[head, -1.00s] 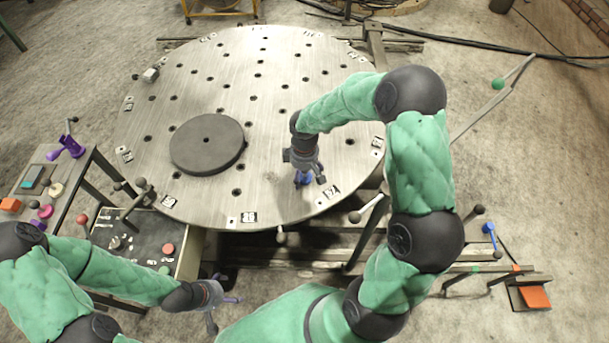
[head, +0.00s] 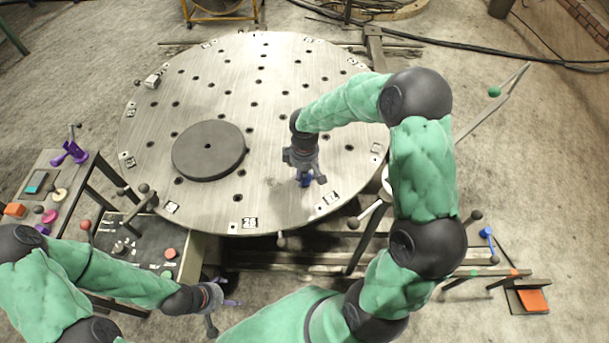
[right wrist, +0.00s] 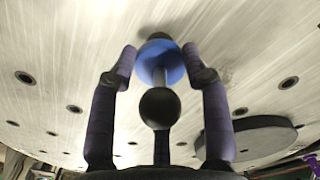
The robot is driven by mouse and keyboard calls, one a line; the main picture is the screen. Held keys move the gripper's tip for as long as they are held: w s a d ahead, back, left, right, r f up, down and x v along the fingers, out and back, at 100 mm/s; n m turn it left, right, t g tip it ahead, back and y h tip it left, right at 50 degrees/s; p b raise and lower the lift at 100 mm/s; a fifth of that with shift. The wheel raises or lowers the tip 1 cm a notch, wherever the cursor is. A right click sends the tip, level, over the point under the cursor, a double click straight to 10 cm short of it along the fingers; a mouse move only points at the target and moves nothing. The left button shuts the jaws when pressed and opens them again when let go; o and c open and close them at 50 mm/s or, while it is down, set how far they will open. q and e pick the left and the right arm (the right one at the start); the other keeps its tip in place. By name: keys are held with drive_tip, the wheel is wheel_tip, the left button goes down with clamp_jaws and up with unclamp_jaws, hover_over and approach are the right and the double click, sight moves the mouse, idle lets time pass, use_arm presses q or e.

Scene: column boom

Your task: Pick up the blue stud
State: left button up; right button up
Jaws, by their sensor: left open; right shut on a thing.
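The blue stud (right wrist: 160,60) shows in the right wrist view as a blue disc with a grey stem and a black ball (right wrist: 160,107) nearer the camera. A dark end shows beyond the disc, close to the table. In the head view a bit of its blue (head: 304,182) shows under my right gripper (head: 308,181). That gripper points down at the near right part of the round table and is shut on the stud, with purple fingers on both sides. I cannot tell whether the stud touches the table. My left gripper (head: 222,316) is open and empty, off the table's near edge.
The round steel table (head: 225,108) has many holes and number plates along its rim. A dark disc (head: 195,165) lies on its left part. Side stands with a purple clamp (head: 70,154) and small parts are at left. A blue-handled part (head: 487,236) is at right.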

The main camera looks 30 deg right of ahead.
drive_tip(key=s+a+r+p, duration=0.4)
drive_tip(key=s+a+r, duration=0.5)
drive_tip(key=a, duration=0.1)
drive_tip(key=shift+a+r, duration=0.4)
